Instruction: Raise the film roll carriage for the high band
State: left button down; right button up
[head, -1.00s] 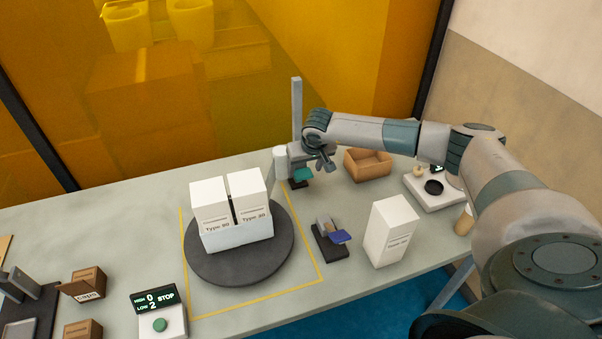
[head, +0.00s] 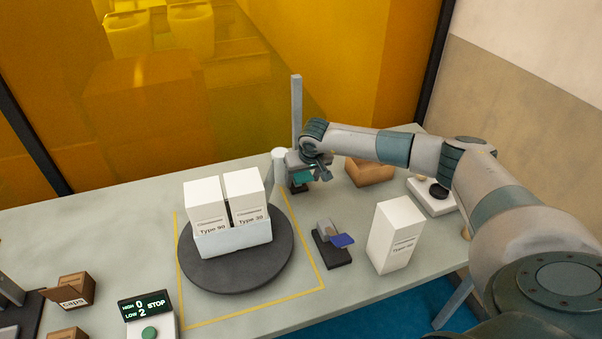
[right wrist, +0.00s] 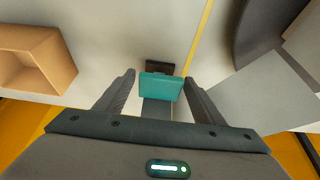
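The film roll carriage stands at a grey upright mast (head: 297,112) behind the turntable. The white film roll (head: 281,170) is upright beside the mast, low down. A teal block (head: 303,177) shows low by the mast, just under my right gripper (head: 318,170). In the right wrist view the teal block (right wrist: 160,87) lies between the two fingertips, with narrow gaps on both sides. The right gripper looks open around it; contact is not visible. The arm's wrist hides part of the carriage. My left gripper is not in view.
Two white boxes in a pale carton (head: 235,240) stand on the dark turntable (head: 230,280). A display (head: 146,305) reads HIGH 0, LOW 2, STOP. A blue-topped device (head: 333,240), a tall white box (head: 395,235) and a brown tray (head: 368,172) are nearby.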

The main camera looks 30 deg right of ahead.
jog(key=c, duration=0.8)
jog(key=shift+r, duration=0.1)
jog(key=shift+r+p, duration=2.05)
jog(key=shift+r, duration=2.35)
jog(key=o, duration=0.8)
jog(key=shift+o, duration=0.2)
